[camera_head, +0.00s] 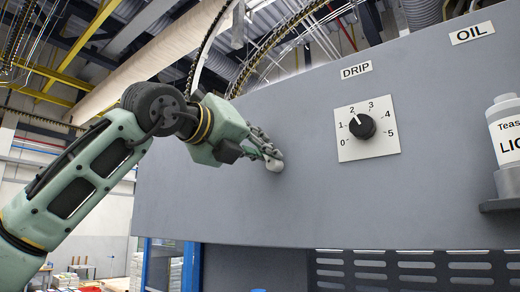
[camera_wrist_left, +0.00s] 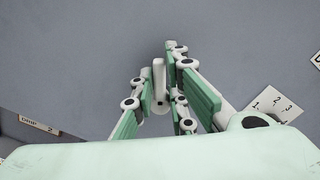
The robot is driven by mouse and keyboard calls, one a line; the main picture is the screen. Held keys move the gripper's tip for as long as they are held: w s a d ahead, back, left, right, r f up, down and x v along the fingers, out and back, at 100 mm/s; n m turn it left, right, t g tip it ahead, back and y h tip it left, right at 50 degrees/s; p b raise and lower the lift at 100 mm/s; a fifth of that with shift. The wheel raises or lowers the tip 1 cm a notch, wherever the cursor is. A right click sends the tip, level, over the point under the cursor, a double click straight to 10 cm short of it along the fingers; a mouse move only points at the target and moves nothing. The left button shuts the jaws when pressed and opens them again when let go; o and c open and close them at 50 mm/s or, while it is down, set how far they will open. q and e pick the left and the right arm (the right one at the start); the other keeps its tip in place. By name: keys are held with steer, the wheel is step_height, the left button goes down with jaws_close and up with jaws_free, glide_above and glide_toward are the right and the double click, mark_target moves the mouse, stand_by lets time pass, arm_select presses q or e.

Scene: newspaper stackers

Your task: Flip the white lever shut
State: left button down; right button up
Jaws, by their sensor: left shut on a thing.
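The white lever (camera_head: 274,163) sits on the grey machine panel, to the left of the drip dial. My left gripper (camera_head: 268,153) reaches it from the left, with its fingertips at the lever and partly covering it. In the left wrist view the lever (camera_wrist_left: 159,82) stands between the two green-padded fingers of my left gripper (camera_wrist_left: 160,95), which is shut on it. The lever's base is partly hidden by the fingers. My right gripper is in neither view.
The grey panel (camera_head: 215,205) is flat and wide. A black dial (camera_head: 362,126) on a white numbered plate, a DRIP label (camera_head: 356,70) and an OIL label (camera_head: 471,33) are to the right. A white bottle (camera_head: 507,140) stands on a small shelf (camera_head: 500,204) at the right edge.

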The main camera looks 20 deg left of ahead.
arm_select(q)
steer(key=shift+w+f+m, duration=0.1)
steer(key=shift+f+m, duration=0.1)
steer(key=shift+m, duration=0.1)
steer(key=shift+s+d+r+m, duration=0.15)
steer(key=shift+d+m, duration=0.15)
steer(key=shift+m, duration=0.8)
steer(key=shift+s+d+r+m, duration=0.1)
steer(key=shift+d+m, duration=0.25)
steer(key=shift+m, duration=0.75)
steer(key=shift+s+d+r+m, duration=0.15)
steer(key=shift+d+m, duration=0.15)
steer(key=shift+m, duration=0.8)
